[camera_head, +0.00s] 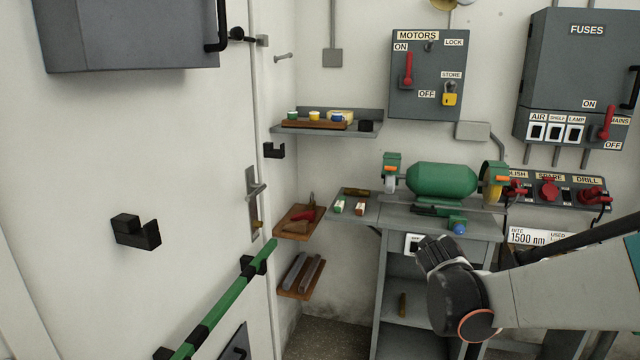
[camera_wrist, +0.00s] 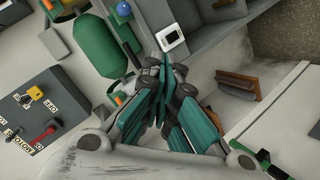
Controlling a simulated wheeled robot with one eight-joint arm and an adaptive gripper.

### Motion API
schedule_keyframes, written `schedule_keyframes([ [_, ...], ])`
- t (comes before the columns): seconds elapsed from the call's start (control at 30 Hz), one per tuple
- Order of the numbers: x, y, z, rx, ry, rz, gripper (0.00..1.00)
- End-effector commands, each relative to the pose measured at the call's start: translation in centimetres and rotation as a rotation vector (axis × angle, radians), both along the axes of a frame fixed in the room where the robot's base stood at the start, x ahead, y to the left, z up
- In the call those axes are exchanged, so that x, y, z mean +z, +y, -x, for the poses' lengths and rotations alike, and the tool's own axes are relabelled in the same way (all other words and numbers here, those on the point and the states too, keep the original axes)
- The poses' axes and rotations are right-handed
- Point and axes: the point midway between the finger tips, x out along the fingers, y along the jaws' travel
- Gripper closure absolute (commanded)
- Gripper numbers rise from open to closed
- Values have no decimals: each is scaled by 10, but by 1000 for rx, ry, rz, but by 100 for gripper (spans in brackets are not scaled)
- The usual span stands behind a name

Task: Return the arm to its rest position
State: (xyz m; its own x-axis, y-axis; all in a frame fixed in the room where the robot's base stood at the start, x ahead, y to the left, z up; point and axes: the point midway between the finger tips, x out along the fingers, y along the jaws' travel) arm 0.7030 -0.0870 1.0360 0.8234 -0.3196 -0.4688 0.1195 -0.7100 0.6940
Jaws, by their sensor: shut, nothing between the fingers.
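My gripper (camera_wrist: 164,84) shows in the wrist view with its teal fingers drawn together and nothing between them. In the head view my arm reaches in from the right edge, and its dark wrist end is in front of the grey workbench (camera_head: 388,275). The fingertips cannot be made out clearly there. The gripper is in front of the bench area with the green bench grinder (camera_head: 441,179), which also shows at the upper left of the wrist view (camera_wrist: 103,48).
The grey MOTORS box (camera_head: 431,75) and FUSES cabinet (camera_head: 575,65) hang on the back wall. Small shelves (camera_head: 303,223) stick out left of the bench. A green and black bar (camera_head: 225,300) is mounted on the door at the left. Open space lies between door and bench.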

Motion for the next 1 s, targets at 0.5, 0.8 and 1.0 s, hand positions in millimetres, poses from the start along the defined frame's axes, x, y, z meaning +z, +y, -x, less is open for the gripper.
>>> schedule_keyframes([
  [0.5,26,34,168,-134,126,-379,100],
  [0.8,10,62,268,-203,215,-590,100],
  [1.0,-6,79,317,-236,268,-697,100],
])
